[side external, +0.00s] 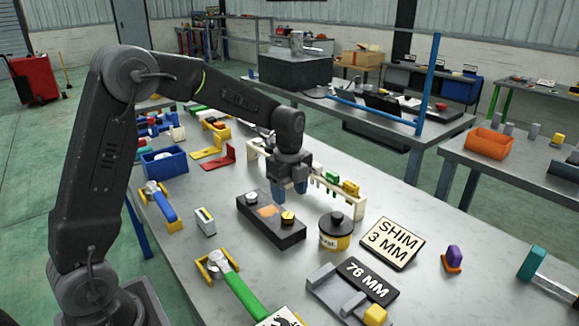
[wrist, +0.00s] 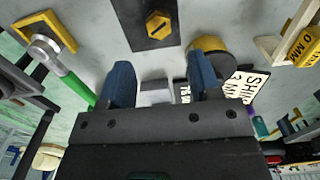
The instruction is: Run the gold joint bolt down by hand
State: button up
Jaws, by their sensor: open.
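The gold joint bolt (side external: 288,218) stands on the right end of a dark block (side external: 262,232) on the bench in the side view. In the wrist view its hex head (wrist: 157,24) shows ahead of my fingertips, on the dark block (wrist: 142,42). My gripper (side external: 289,190) has blue fingers and hangs above the far side of the block, apart from the bolt. In the wrist view my gripper (wrist: 162,75) is open, with nothing held between the fingers. The bolt's shank and how deep it sits are hidden.
A yellow-and-black tin (side external: 335,233) stands right of the block. A white rack (side external: 347,206) with coloured pieces runs behind my gripper.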

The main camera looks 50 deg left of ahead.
aim_at(289, 217)
notch_tip(289, 217, up, 8)
dwell(0.5)
jog(key=s+d+r+n+t, duration=0.1)
jog(key=s+d+r+n, duration=0.1)
jog(key=s+r+n, duration=0.3)
jog(key=s+d+n+t, duration=0.2)
jog(key=s+d+n, duration=0.1)
jog(key=s, duration=0.4)
jog(key=s+d+f+n+t, duration=0.1)
jog(key=s+n, duration=0.4)
jog(key=s+d+f+n+t, duration=0.1)
jog(key=s+n, duration=0.4)
jog(key=s, duration=0.1)
jog(key=shift+s+d+f+t, duration=0.25)
jog(key=shift+d+f+t, duration=0.05)
jog(key=shift+d+f, duration=0.05)
